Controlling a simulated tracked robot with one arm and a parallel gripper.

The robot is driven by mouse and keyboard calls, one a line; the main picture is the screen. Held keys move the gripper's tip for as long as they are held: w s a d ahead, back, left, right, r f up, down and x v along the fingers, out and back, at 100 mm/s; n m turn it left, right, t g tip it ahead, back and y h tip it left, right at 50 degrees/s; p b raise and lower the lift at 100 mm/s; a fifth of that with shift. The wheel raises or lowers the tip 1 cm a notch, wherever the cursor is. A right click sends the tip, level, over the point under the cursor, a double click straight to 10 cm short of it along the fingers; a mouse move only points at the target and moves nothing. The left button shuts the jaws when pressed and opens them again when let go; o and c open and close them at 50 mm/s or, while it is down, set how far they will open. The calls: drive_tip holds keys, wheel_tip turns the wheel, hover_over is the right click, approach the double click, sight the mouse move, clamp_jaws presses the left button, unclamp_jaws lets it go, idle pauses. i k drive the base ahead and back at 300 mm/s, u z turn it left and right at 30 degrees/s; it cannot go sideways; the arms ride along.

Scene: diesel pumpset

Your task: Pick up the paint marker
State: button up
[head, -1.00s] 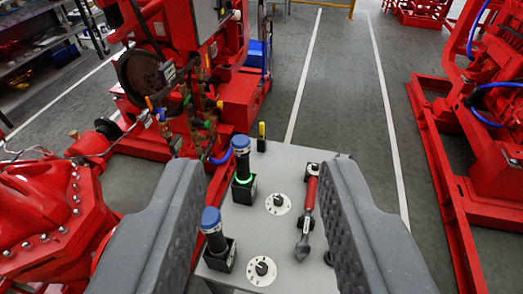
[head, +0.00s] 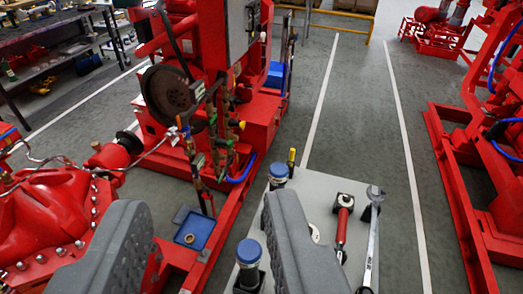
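A small upright yellow and black item (head: 291,158), which looks like the paint marker, stands at the far edge of the grey table top (head: 318,190). Its lower part is dark, and I cannot make out its holder. My gripper (head: 203,215) is open and empty, its two grey fingers wide apart low in the picture. The marker is beyond the fingers, just right of the right fingertip. The right finger covers part of the table.
Blue-capped cylinders (head: 249,252) stand on the table, one beside the right finger and one near the marker. A red-handled tool (head: 341,228) and a wrench (head: 371,230) lie to the right. A red pumpset (head: 200,100) stands behind left; a blue tray (head: 194,232) is below.

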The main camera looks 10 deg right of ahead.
sight(292, 153)
drive_tip(key=z, duration=0.05)
drive_tip(key=i, duration=0.85)
drive_tip(key=z, duration=0.4)
